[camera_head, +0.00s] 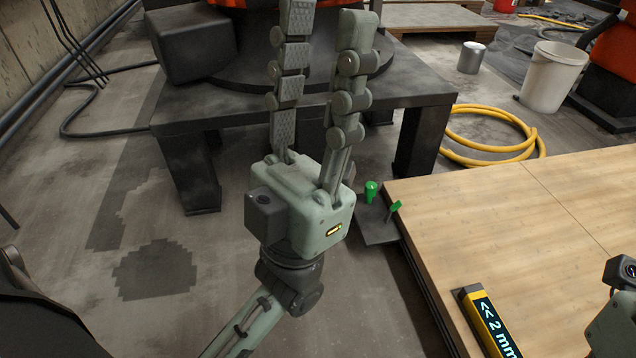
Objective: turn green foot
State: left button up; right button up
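The green foot shows as a bright green rounded knob (371,190) and a small green tab (395,207) on a dark flat plate (376,226) on the floor. The plate lies by the left corner of the wooden platform (520,215). My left gripper (325,25) is open and empty, with its two long fingers pointing up the picture and apart. Its body is left of the green knob, not touching it as far as I can see. Part of my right gripper (615,325) shows at the right edge; its fingers are out of view.
A dark steel stand (400,90) with thick legs is behind my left gripper. A yellow hose (490,145), a white bucket (552,78) and a metal can (471,58) are behind. Floor at left is mostly clear.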

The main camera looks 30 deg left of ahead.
aim_at(371, 188)
jog(key=u, duration=0.5)
jog(key=z, duration=0.45)
jog(key=i+j+z, duration=0.35)
jog(key=j+z, duration=0.2)
jog(key=i+j+z, duration=0.25)
jog(key=j, duration=0.15)
jog(key=i+j, duration=0.1)
jog(key=j, duration=0.4)
jog(key=i+j+z, duration=0.1)
jog(key=j, duration=0.4)
jog(key=i+j, duration=0.15)
jog(key=j, duration=0.35)
jog(key=z, duration=0.05)
